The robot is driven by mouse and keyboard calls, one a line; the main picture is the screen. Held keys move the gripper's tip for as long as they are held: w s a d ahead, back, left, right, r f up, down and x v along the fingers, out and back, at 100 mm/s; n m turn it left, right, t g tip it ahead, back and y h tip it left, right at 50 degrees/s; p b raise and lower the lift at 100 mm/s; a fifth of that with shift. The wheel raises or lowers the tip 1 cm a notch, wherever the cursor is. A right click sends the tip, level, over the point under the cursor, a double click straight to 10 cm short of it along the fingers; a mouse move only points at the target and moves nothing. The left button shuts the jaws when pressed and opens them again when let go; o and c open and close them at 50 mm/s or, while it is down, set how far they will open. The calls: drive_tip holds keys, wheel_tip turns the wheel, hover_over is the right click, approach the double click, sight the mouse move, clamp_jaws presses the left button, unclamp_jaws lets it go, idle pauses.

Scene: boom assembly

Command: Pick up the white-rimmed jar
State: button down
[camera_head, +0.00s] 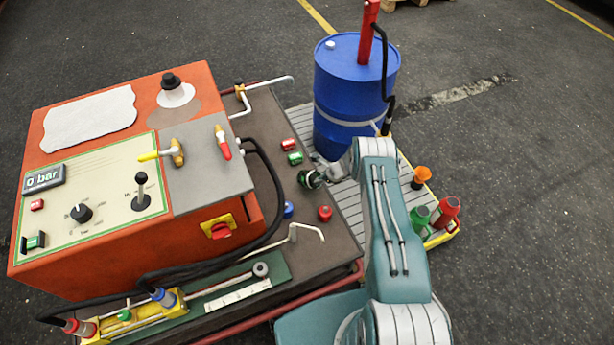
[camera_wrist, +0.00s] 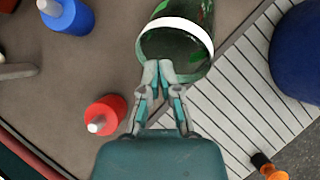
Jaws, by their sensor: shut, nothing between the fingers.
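The white-rimmed jar (camera_wrist: 185,22) is at the top of the wrist view. It is dark green with red and bright green patches, and its round mouth faces my gripper. My gripper (camera_wrist: 160,68) is shut and empty, its fingertips overlapping the near edge of the jar's mouth in the picture. I cannot tell whether they touch it. In the head view the jar (camera_head: 308,179) looks small and dark on the brown deck, just left of my gripper (camera_head: 320,172), which is partly hard to make out.
A red knob piece (camera_wrist: 106,115) and a blue one (camera_wrist: 66,14) stand on the deck left of my gripper. A slatted grate (camera_wrist: 240,90) lies to the right with a blue drum (camera_head: 350,85). The orange control box (camera_head: 130,180) fills the left of the head view.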

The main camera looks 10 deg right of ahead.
drive_tip(key=shift+s+d+r, duration=0.1)
drive_tip(key=shift+s+d, duration=0.4)
drive_tip(key=shift+d, duration=0.25)
drive_tip(key=shift+r, duration=0.1)
idle(0.6)
